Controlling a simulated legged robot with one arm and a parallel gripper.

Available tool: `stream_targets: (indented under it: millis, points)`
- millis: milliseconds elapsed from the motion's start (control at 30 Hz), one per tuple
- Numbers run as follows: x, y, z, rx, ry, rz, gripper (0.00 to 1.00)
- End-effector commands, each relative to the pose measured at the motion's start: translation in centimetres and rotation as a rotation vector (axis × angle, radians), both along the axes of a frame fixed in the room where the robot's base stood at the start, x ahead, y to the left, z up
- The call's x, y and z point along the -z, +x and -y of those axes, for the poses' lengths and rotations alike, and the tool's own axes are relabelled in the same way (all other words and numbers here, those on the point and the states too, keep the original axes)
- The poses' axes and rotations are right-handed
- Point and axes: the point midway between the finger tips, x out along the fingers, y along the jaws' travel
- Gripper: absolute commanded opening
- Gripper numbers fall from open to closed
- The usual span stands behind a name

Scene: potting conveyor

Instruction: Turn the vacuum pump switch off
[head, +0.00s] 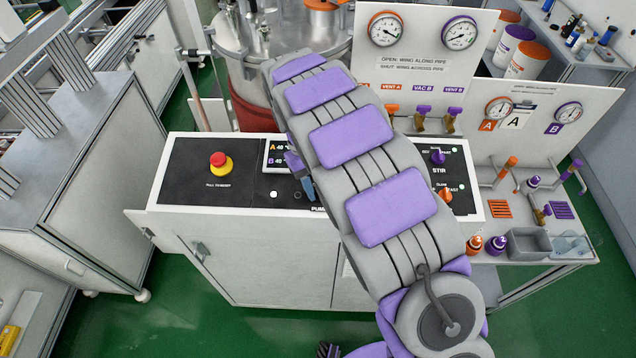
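My arm reaches across the white control cabinet and covers the middle of its black panel (220,165). A label beginning "PU" (318,209) shows at the panel's front edge, partly cut off by my arm.
A red emergency button (219,160) on a yellow base is at the panel's left. A display (276,155) sits beside my arm. Purple (438,157) and orange (444,194) knobs are on the right. Gauges and valves stand behind; a metal vessel (235,40) is at the back.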

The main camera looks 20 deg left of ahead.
Motion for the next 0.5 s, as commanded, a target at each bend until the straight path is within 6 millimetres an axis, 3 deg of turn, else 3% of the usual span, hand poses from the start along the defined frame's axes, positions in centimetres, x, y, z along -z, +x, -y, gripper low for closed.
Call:
stream_targets:
  millis: [367, 400, 500]
  points:
    - [-0.11, 0.09, -0.10, -0.005, 0.003, 0.004, 0.06]
    - [-0.10, 0.09, -0.09, -0.005, 0.003, 0.004, 0.40]
    - [-0.08, 0.07, -0.05, -0.004, 0.002, 0.003, 0.49]
